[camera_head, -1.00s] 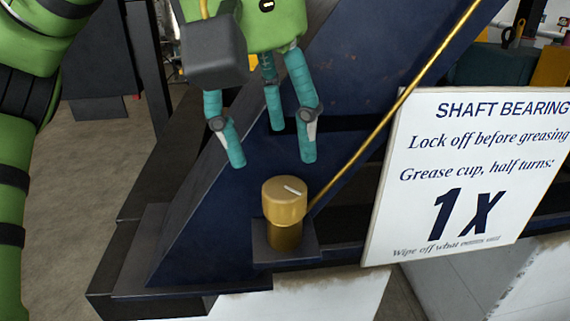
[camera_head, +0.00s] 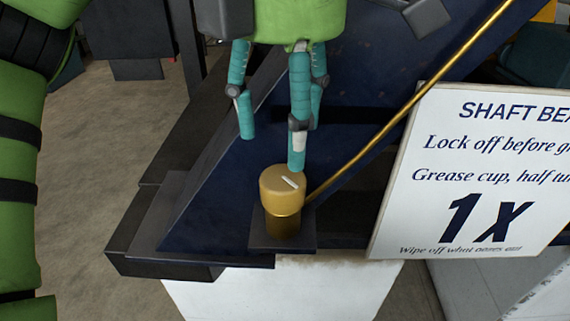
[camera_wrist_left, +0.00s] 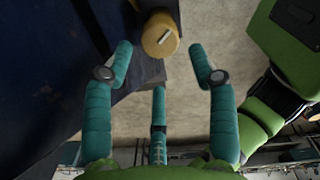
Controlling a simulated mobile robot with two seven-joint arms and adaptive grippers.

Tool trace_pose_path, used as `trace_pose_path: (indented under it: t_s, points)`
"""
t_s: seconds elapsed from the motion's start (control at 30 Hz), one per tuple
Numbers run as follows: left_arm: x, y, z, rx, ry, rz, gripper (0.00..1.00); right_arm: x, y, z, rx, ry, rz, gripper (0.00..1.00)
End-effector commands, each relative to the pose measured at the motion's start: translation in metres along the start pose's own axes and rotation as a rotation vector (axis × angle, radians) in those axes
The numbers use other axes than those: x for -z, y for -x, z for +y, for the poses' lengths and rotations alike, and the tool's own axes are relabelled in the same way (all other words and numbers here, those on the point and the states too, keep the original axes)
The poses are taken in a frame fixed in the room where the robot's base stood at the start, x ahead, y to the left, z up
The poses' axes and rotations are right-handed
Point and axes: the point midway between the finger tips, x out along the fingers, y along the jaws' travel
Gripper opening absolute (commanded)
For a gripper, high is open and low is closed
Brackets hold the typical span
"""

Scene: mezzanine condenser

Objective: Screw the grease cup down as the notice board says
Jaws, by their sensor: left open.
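The brass grease cup (camera_head: 281,190) stands upright on a small dark plate at the foot of the dark blue frame. A pale mark lies across its cap. In the left wrist view the cup (camera_wrist_left: 159,36) is beyond the fingertips, near the top. My left gripper (camera_head: 275,150), with three teal fingers, is open and empty just above the cup; one fingertip overlaps the cap's back edge in the head view, and I cannot tell whether it touches. The white notice board (camera_head: 440,231) reads "SHAFT BEA…", "Grease cup, half tu…", "1x". Its right side is cut off. My right gripper is not in view.
A thin brass pipe (camera_head: 420,98) rises from the cup to the upper right, in front of the blue frame (camera_head: 225,190). A white block (camera_head: 290,286) stands below the cup. Open floor (camera_head: 100,170) lies to the left.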

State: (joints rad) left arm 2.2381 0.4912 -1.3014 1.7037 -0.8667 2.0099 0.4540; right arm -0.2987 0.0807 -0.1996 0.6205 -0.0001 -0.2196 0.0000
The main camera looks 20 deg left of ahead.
Motion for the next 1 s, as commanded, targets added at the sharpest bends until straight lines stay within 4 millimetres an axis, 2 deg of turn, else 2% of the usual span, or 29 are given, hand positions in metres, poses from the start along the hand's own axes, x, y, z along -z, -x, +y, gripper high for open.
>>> trace_pose_path:
  t_s: [0.2, 0.4, 0.6, 0.87, 0.9, 0.97, 1.0]
  points:
    - [0.0, -0.031, 0.0, 0.004, -0.005, 0.002, 0.58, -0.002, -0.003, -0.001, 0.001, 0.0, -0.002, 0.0]
    - [0.0, -0.054, 0.0, 0.003, -0.004, 0.0, 0.58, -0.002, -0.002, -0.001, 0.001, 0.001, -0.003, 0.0]
    - [0.0, -0.064, 0.0, 0.0, -0.004, -0.002, 0.58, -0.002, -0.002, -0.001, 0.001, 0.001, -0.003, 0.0]
    - [0.0, -0.065, 0.0, 0.0, -0.003, -0.003, 0.58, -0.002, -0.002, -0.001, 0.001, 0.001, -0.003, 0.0]
    - [0.0, -0.065, 0.0, 0.0, -0.003, -0.003, 0.42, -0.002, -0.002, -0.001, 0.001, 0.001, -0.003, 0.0]
    - [0.0, -0.065, 0.0, 0.0, -0.003, -0.003, 0.18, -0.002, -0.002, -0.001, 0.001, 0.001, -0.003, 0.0]
    - [0.0, -0.065, 0.0, 0.0, -0.003, -0.003, 0.15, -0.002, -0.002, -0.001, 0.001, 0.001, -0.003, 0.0]
